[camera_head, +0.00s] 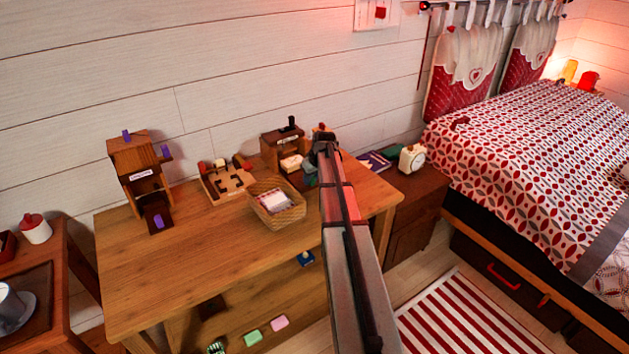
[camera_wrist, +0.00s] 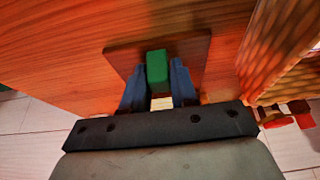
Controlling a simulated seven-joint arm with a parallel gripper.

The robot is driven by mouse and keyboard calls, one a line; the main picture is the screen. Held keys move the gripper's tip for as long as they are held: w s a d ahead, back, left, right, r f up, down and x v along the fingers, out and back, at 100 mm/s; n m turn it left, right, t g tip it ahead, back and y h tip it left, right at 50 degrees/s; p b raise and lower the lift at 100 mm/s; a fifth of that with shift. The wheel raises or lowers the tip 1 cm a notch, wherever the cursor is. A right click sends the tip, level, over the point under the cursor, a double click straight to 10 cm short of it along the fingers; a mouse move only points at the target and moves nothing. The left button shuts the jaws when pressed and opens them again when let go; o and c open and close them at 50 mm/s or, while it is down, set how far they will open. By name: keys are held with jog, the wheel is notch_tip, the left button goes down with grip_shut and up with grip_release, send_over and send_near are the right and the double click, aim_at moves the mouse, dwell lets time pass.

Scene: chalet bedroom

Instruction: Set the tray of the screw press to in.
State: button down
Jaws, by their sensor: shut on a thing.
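A small brown wooden device with a dark upright knob, which looks like the screw press (camera_head: 284,146), stands at the back of the table, just left of my gripper. In the wrist view, a flat brown wooden board (camera_wrist: 122,55), apparently its tray, carries a green block-shaped handle (camera_wrist: 157,70). My gripper (camera_wrist: 158,84) is shut on this green handle, with a blue finger on each side. In the head view my arm hides the fingertips and most of the tray, so I cannot tell how far out the tray stands.
A wicker basket (camera_head: 279,214) with pale contents stands close in front of the press. A wooden device with purple handles (camera_head: 140,181) and a low wooden device with red pegs (camera_head: 225,180) stand to the left. The front of the wooden table (camera_head: 200,265) is clear.

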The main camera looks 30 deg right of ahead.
aim_at(298, 170)
jog(key=w, duration=0.8)
jog(key=shift+w, duration=0.15)
jog(key=shift+r, duration=0.1)
jog(key=c, duration=1.1)
grip_release()
jog(key=shift+c, duration=0.2)
jog(key=shift+o, duration=0.9)
jog(key=v, duration=1.3)
jog(key=shift+s+r, duration=0.25)
jog(key=shift+d, duration=0.1)
